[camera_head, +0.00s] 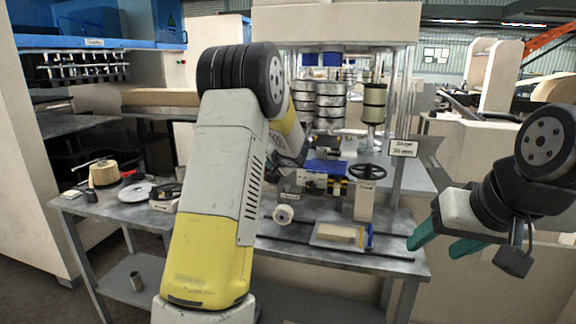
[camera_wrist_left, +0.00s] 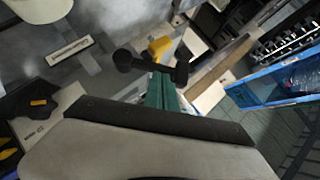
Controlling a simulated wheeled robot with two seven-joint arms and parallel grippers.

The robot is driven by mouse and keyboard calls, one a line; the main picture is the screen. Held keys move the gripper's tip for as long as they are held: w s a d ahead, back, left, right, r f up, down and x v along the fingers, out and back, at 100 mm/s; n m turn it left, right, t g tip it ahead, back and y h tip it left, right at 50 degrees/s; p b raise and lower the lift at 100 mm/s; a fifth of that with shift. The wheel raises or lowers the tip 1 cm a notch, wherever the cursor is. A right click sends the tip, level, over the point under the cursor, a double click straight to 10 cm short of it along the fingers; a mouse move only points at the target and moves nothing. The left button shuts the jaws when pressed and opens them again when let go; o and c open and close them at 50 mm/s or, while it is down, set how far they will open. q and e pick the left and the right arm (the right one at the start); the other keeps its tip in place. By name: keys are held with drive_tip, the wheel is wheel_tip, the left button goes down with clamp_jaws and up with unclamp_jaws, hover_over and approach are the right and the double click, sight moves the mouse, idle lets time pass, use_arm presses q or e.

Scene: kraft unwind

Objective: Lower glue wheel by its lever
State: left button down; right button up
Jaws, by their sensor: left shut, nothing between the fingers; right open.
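My left gripper (camera_wrist_left: 163,88) shows green fingers shut together in the left wrist view, with nothing visible between them. Its tips are at a black lever-like bar (camera_wrist_left: 150,66) with rounded ends, beside a yellow block (camera_wrist_left: 160,47). I cannot tell whether they touch the bar. In the head view my left forearm hides the left fingers and most of this spot. The glue wheel cannot be made out with certainty. My right gripper (camera_head: 445,240) has its green fingers apart and empty, at the right, away from the machine.
A black handwheel (camera_head: 367,171) stands on a beige post right of my left arm. Stacked reels (camera_head: 331,104) stand behind. A tan roll (camera_head: 104,173) sits left.

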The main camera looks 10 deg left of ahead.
use_arm(q)
drive_tip(key=shift+a+f+n+h, duration=0.2)
drive_tip(key=shift+a+n+h, duration=0.1)
drive_tip(key=shift+a+h, duration=0.25)
drive_tip(key=shift+a+f+n+h, duration=0.2)
drive_tip(key=shift+a+n+h, duration=0.1)
drive_tip(key=shift+a+h, duration=0.2)
drive_tip(key=shift+a+f+g, duration=0.15)
drive_tip(key=shift+a+g, duration=0.1)
drive_tip(key=shift+g, duration=0.05)
drive_tip(key=w+r+v, duration=0.2)
drive_tip(key=v, duration=1.1)
drive_tip(key=shift+d, duration=0.3)
use_arm(e)
drive_tip(key=shift+w+d, duration=0.5)
drive_tip(key=shift+w, duration=0.2)
use_arm(q)
drive_tip(key=shift+r, duration=0.1)
